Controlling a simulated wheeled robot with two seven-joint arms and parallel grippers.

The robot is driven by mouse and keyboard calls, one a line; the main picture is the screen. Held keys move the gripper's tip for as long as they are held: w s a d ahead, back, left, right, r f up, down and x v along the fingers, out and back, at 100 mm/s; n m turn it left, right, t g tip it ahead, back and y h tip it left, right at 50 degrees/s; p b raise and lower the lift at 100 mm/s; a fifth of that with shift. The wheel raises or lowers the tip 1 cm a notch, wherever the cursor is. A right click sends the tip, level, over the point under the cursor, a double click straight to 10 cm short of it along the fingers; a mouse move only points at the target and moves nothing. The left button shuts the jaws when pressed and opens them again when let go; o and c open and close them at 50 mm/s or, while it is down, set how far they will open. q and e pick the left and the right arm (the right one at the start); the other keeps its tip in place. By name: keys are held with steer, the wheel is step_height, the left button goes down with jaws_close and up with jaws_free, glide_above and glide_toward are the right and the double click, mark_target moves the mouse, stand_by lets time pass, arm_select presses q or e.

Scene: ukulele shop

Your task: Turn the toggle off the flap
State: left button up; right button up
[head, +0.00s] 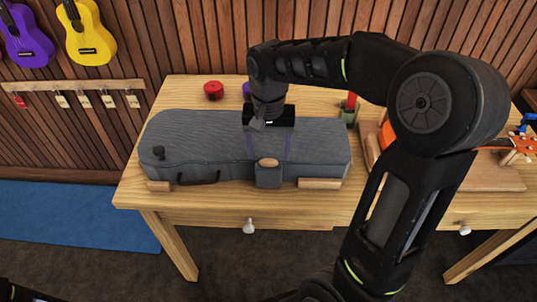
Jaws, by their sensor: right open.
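A grey padded ukulele case (210,140) lies on the wooden table. A grey flap (268,178) hangs over the middle of its front side. A tan, rounded toggle (268,162) sits across the top of the flap. My left gripper is not visible; only a dark piece of mine shows at the bottom left.
Wooden blocks (319,184) sit under the case's front edge. A black knob (158,152) stands on its left end. A red round object (213,91) lies behind it. An orange ukulele (515,146) lies at the right. My right arm covers the table's right middle.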

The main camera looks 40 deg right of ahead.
mark_target(269, 161)
step_height(269, 161, up, 5)
steer(key=shift+r, duration=0.15)
stand_by(0.6)
